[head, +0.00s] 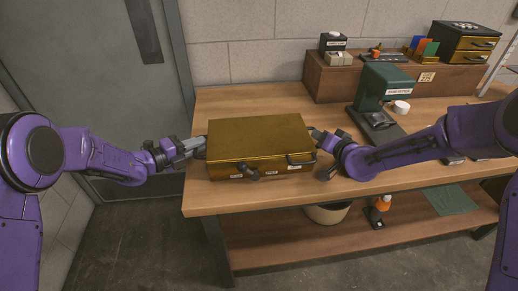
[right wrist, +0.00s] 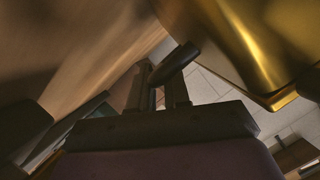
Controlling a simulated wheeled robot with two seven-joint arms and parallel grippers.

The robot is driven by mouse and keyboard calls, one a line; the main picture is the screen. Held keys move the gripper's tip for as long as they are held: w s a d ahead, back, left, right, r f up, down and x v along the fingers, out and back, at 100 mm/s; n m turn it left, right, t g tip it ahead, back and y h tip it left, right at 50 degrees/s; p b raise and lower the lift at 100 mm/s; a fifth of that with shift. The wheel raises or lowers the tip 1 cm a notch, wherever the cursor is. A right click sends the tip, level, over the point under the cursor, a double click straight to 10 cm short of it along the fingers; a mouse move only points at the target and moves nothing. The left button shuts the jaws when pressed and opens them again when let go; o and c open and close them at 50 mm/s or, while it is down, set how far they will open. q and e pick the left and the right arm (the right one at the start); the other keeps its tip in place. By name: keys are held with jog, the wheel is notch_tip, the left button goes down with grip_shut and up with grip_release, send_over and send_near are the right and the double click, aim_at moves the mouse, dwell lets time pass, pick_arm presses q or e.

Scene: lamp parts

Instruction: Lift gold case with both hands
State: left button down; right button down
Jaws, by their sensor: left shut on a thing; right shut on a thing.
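The gold case (head: 258,138) sits near the left front of the wooden bench, with dark handles on its front and sides. I cannot tell whether its underside touches the bench. My left gripper (head: 198,147) is at its left side, shut on the case's left handle. My right gripper (head: 319,140) is at its right side, shut on the right handle, and its fingertips are partly hidden. In the right wrist view, my right gripper (right wrist: 172,88) shows around a dark bar, with the gold case (right wrist: 245,45) close by at upper right.
The wooden bench (head: 230,97) has a clear strip behind the case. A green machine (head: 383,85) stands to the right, before a raised wooden shelf (head: 330,80) carrying small items and a black-and-gold drawer box (head: 465,42).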

pick_arm(q)
jog(key=shift+w+r, duration=0.1)
jog(key=shift+r, duration=0.05)
pick_arm(e)
jog(key=shift+w+r, duration=0.1)
jog(key=shift+r, duration=0.05)
dwell(0.5)
